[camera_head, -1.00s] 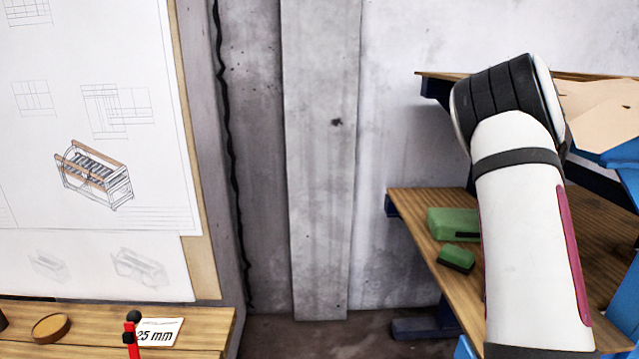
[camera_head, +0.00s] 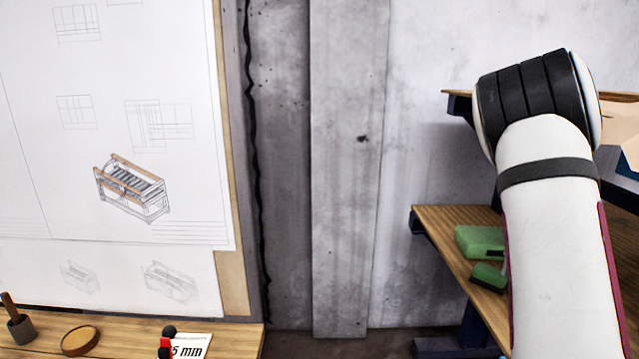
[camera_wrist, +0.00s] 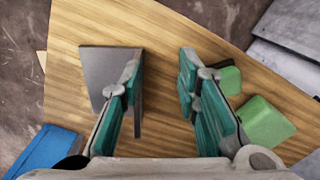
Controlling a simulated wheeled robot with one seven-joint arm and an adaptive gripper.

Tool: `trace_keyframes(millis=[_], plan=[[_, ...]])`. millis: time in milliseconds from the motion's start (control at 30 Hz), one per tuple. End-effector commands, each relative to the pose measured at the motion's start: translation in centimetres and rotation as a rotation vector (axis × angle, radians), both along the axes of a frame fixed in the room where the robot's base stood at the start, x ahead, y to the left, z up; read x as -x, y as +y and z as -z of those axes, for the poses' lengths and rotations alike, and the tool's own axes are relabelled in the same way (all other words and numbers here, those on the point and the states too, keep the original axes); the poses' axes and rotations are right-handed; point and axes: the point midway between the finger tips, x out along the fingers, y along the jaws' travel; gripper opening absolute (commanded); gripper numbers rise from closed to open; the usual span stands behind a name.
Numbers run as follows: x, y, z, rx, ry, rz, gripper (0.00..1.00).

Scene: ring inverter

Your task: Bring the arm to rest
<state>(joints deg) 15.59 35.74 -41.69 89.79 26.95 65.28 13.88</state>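My arm (camera_head: 555,240) stands at the right of the head view, white with a black joint, bent at the top. My gripper is outside the head view. In the wrist view my gripper (camera_wrist: 160,75) has its two green-padded fingers apart, with nothing between them but the wooden shelf top (camera_wrist: 165,120) below. A flat grey plate (camera_wrist: 105,65) lies on the wood behind the left finger, partly hidden by it. Whether the finger touches the plate I cannot tell.
Two green blocks lie on the shelf at right, a larger one (camera_head: 478,241) and a smaller one (camera_head: 488,277); the larger also shows in the wrist view (camera_wrist: 263,123). At lower left a wooden bench (camera_head: 235,340) holds a round disc (camera_head: 80,341) and a card (camera_head: 190,346). A concrete post (camera_head: 345,180) stands mid-view.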

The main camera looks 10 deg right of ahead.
Motion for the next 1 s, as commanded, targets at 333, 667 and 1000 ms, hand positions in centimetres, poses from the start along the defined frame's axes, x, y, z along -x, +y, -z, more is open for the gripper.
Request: trace_keyframes(millis=[333,667,1000], plan=[[0.5,6.3,-4.4,-0.045,-0.077,-0.137,0.29],[4.3,18.6,-11.5,-0.075,-0.194,-0.463,0.29],[12.6,30.2,-16.0,0.014,-0.282,-0.885,0.29]])
